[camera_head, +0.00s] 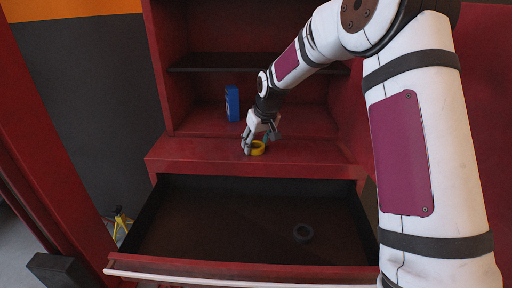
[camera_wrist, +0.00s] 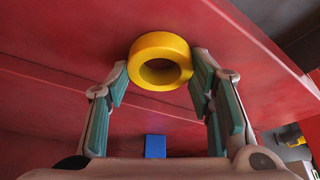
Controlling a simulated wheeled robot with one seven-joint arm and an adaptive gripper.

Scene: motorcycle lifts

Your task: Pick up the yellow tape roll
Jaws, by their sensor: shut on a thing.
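The yellow tape roll (camera_head: 257,148) is on the red ledge above the open drawer in the head view. My gripper (camera_head: 261,146) reaches down over it from the upper right. In the wrist view the yellow tape roll (camera_wrist: 160,61) sits between the fingertips of my gripper (camera_wrist: 160,68), with a finger pad close against each side. The gripper is shut on the roll. I cannot tell whether the roll still touches the ledge.
A blue box (camera_head: 232,103) stands behind on the red shelf; it also shows in the wrist view (camera_wrist: 155,146). A dark shelf (camera_head: 250,63) hangs above. A yellow object (camera_head: 121,220) is at lower left.

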